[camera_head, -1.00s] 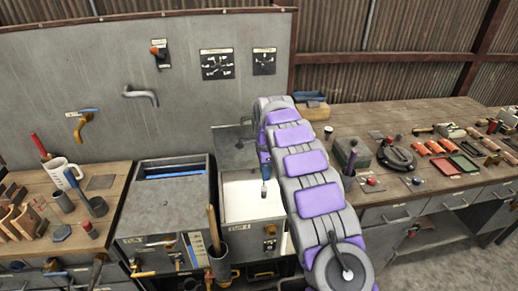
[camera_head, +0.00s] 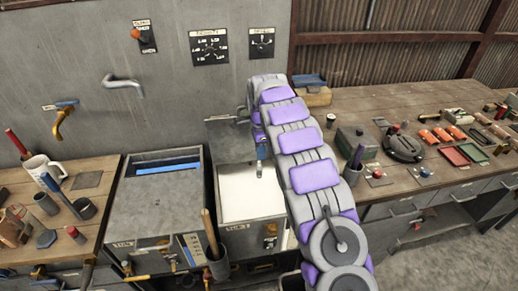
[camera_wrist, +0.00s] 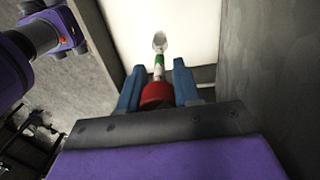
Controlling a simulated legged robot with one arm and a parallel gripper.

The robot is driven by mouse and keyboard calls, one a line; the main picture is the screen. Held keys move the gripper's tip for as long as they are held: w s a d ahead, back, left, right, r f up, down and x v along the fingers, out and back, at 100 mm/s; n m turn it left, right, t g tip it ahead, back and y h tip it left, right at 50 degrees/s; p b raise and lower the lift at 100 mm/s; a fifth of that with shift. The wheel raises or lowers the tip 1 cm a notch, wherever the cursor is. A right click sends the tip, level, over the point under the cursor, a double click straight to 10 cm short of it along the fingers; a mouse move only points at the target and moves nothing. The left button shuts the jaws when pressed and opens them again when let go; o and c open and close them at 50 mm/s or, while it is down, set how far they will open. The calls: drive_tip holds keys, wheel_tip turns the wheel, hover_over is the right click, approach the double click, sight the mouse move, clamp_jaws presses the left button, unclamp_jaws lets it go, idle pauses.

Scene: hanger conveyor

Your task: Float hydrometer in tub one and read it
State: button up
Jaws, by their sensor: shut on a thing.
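My gripper (camera_wrist: 156,78) is shut on the hydrometer in the wrist view. The hydrometer has a red part (camera_wrist: 157,94) between the blue fingers, then a green and white stem and a pale rounded end (camera_wrist: 160,42). That end points over a bright white surface. In the head view my gripper (camera_head: 261,148) points down above the back of the right-hand tub (camera_head: 224,208), which has a white interior. Whether the hydrometer touches the contents cannot be told. The left-hand tub (camera_head: 160,205) has a blue strip at its back. The tub labels are too blurred to read surely.
A grey wall panel (camera_head: 190,100) with a spout (camera_head: 122,82) and a brass tap (camera_head: 62,122) stands behind. A holder (camera_head: 219,264) with a wooden handle stands before the tubs.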

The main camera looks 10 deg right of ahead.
sight(259, 165)
drive_tip(key=shift+d+f+b, duration=0.1)
drive_tip(key=shift+f+b, duration=0.7)
drive_tip(key=shift+f, duration=0.55)
drive_tip(key=shift+f+p, duration=0.4)
drive_tip(key=shift+f, duration=1)
drive_tip(key=shift+a+p, duration=0.25)
drive_tip(key=shift+p, duration=0.2)
wheel_tip(259, 165, down, 18)
drive_tip(key=shift+b, duration=0.4)
idle(0.7)
drive_tip(key=shift+r, duration=0.1)
